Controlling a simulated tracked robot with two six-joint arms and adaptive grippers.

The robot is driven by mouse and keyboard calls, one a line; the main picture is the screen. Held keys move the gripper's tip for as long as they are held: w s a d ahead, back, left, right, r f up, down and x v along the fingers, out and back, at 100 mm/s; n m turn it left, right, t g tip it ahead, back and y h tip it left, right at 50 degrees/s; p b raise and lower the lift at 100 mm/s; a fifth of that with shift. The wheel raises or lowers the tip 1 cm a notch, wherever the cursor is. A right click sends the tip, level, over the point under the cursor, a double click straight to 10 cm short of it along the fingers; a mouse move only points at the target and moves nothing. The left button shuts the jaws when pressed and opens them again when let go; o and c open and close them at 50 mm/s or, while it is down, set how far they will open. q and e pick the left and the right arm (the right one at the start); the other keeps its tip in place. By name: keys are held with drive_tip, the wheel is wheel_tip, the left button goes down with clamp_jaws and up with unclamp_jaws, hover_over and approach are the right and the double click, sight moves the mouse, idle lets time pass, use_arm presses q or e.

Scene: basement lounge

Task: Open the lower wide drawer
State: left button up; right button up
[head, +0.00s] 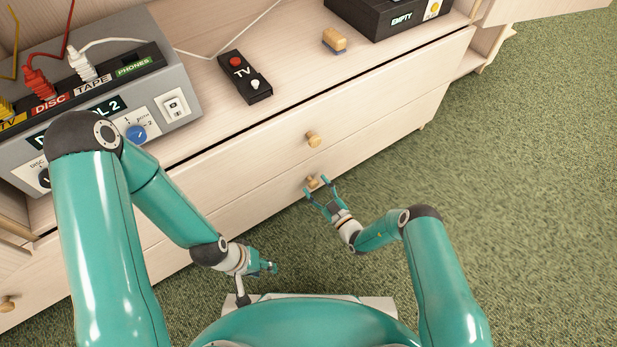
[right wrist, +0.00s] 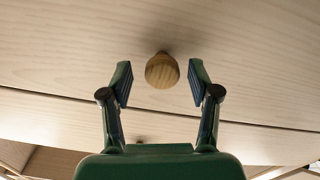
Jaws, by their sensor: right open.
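The lower wide drawer (head: 390,138) is a pale wood front below the upper wide drawer, and it looks shut. Its round wooden knob (head: 312,182) is near the middle of the front. My right gripper (head: 320,191) is open at this knob. In the right wrist view the knob (right wrist: 162,70) lies between the two fingertips (right wrist: 160,84), with a gap on each side. My left gripper (head: 266,266) hangs low, above the carpet in front of the cabinet and apart from the drawer; its jaw opening is unclear.
The upper wide drawer's knob (head: 313,139) is just above. Green carpet (head: 530,200) at the right is free.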

drive_tip(key=shift+w+a, duration=0.35)
drive_tip(key=shift+w, duration=0.15)
use_arm(q)
drive_tip(key=shift+w+d, duration=0.2)
drive_tip(key=shift+w, duration=0.25)
use_arm(e)
drive_tip(key=shift+w, duration=0.1)
drive_tip(key=shift+a, duration=0.1)
drive_tip(key=shift+a, duration=0.15)
clamp_jaws()
